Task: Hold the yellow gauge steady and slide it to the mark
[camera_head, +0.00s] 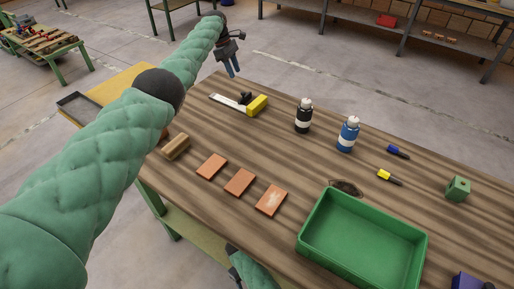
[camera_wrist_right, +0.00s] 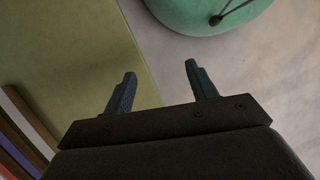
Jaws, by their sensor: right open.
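The yellow gauge (camera_head: 257,105) lies on the far left part of the wooden table. A pale flat strip (camera_head: 228,103) extends left from it, and a small black piece (camera_head: 245,98) sits beside it. I cannot make out the mark. My left gripper (camera_head: 233,74) hangs above and beyond the gauge, near the table's far edge, apart from it. Its two fingers point down with a gap between them and hold nothing. My right gripper (camera_wrist_right: 158,82) is open and empty in the right wrist view, away from the gauge.
A black bottle (camera_head: 303,117) and a blue bottle (camera_head: 347,135) stand right of the gauge. Orange tiles (camera_head: 239,182) and a wooden block (camera_head: 175,147) lie nearer. A green tray (camera_head: 330,255) stands at the front right. Bare tabletop separates the gauge from the tiles.

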